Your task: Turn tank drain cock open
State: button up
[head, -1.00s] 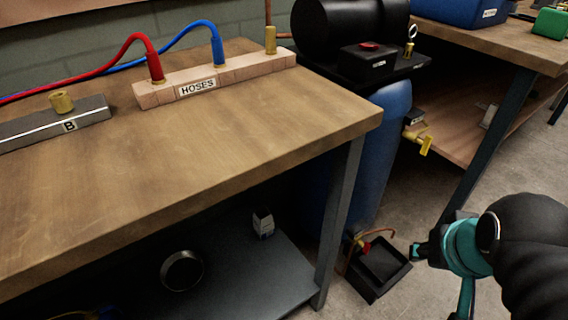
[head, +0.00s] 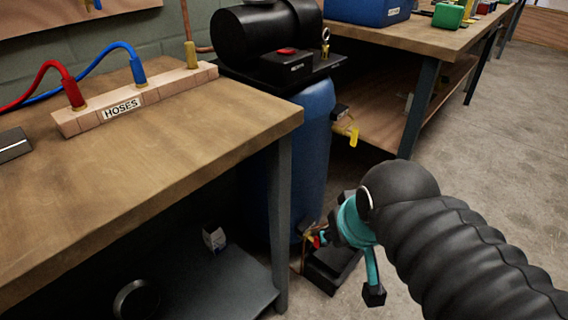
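The blue tank (head: 305,150) stands upright between the two benches, with a black compressor (head: 268,35) on top. The drain cock (head: 313,239), with a red part and brass, is low at the tank's foot, above a black tray (head: 330,268). My gripper (head: 347,262) is teal and black and hangs in front of the tank's lower right side. One finger is close to the drain cock and the other points down to the right of the tray, so the fingers are spread. Part of the cock is hidden behind the gripper, and I cannot tell whether they touch.
The right bench (head: 385,40) is behind. Concrete floor (head: 500,130) is free at right.

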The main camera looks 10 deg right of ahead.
aim_at(316, 239)
jog(key=z, duration=0.95)
jog(key=k, duration=0.7)
jog(key=u, duration=1)
jog(key=i, duration=0.5)
jog(key=z, duration=0.05)
